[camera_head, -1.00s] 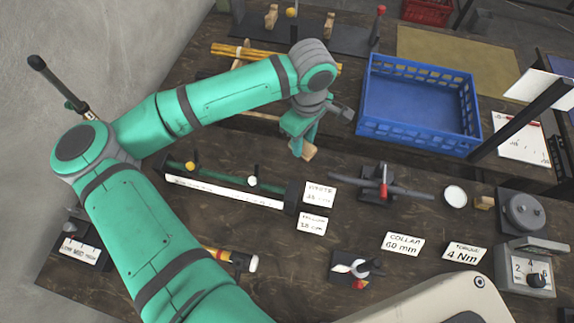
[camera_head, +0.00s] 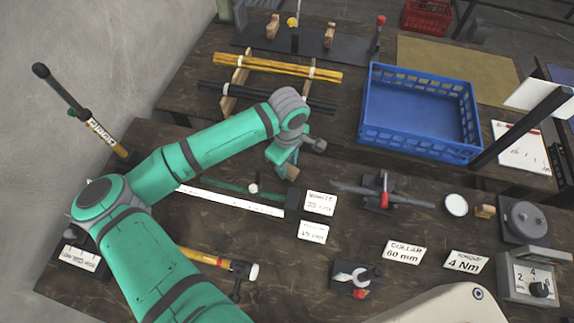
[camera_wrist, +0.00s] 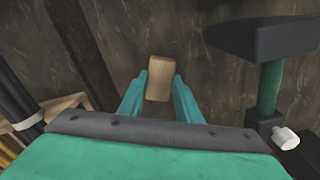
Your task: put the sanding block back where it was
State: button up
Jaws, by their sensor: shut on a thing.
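My gripper (camera_head: 287,163) is over the bench, behind the ruler stop and the white cards. It is shut on a tan block, which I take to be the sanding block (camera_head: 292,173); the block shows below the fingers. In the wrist view the block (camera_wrist: 159,78) sits between the two green fingers (camera_wrist: 158,97), its outer end sticking out past them. Dark wood shows beneath it. I cannot tell how high it is above the bench.
A blue crate (camera_head: 420,110) stands at the back right. Black and yellow rods (camera_head: 275,68) lie on wooden rests behind. A clamp tool (camera_head: 383,192) and a small tan block (camera_head: 485,211) are to the right.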

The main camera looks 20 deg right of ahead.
aim_at(288, 168)
jog(key=shift+f, duration=0.35)
jog(key=shift+f, duration=0.15)
jog(key=o, duration=1)
notch_tip(288, 168, up, 12)
jog(key=shift+d+r, duration=0.1)
jog(key=shift+r, duration=0.1)
